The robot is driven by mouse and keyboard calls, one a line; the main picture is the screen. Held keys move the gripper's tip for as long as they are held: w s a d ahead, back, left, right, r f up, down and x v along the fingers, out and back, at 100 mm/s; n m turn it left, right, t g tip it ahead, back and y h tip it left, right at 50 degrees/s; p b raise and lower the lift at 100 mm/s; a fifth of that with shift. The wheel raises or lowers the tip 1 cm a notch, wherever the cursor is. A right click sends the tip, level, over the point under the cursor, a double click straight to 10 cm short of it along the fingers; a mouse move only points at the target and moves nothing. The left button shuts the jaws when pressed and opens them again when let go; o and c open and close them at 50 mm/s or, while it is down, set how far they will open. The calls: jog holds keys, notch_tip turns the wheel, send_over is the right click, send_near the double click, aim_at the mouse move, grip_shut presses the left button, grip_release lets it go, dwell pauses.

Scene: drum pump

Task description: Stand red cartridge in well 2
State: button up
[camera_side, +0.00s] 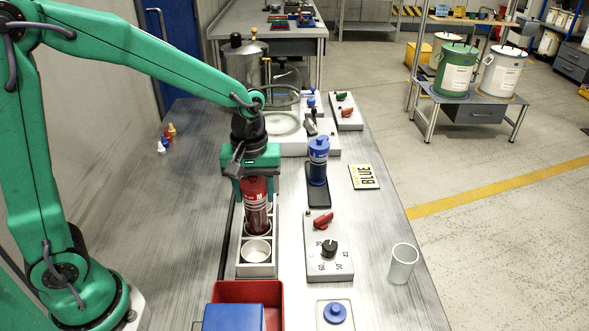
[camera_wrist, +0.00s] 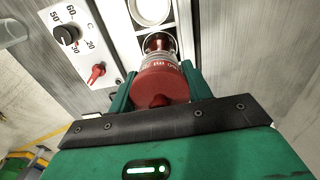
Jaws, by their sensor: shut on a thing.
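The red cartridge (camera_side: 256,215) is upright in my gripper (camera_side: 256,182), above the pale well rack (camera_side: 257,271). In the wrist view, my gripper (camera_wrist: 158,88) has its green fingers on both sides of the red cartridge (camera_wrist: 160,82). The cartridge's lower end lines up with a well behind the nearest one in the side view. I cannot tell whether its base rests on the well's floor. The nearest well (camera_side: 256,251) is empty and also shows in the wrist view (camera_wrist: 150,10). No well numbers are readable. The wells behind my gripper are partly hidden.
A dial panel (camera_side: 329,265) with a red lever stands right of the rack. A clear glass (camera_side: 402,263) is at right. A red bin (camera_side: 249,291) is in front.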

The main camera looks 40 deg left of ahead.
jog(key=shift+f, duration=0.15)
jog(key=o, duration=1.4)
notch_tip(320, 180, up, 12)
jog(key=shift+r, duration=0.2)
dwell(0.3)
